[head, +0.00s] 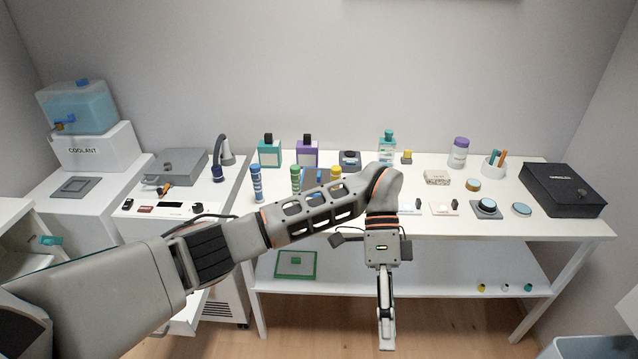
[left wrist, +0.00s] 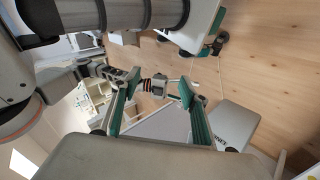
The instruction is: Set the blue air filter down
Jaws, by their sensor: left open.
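My left gripper (head: 387,338) points down in front of the long white table, its tips below the tabletop. In the left wrist view its two green-lined fingers (left wrist: 160,82) stand apart, with nothing clearly held between them. I cannot make out a blue air filter for certain. A patch of blue (head: 312,197) shows on the tabletop, mostly hidden behind my left arm. A green-framed square (head: 297,264) lies on the lower shelf, left of my gripper.
The long white table (head: 560,228) carries several bottles and discs, and a black case (head: 562,190) at the right. Small items sit at the right of the lower shelf (head: 450,265). A coolant tank (head: 78,106) stands far left. A bluish bin (head: 592,348) is at lower right.

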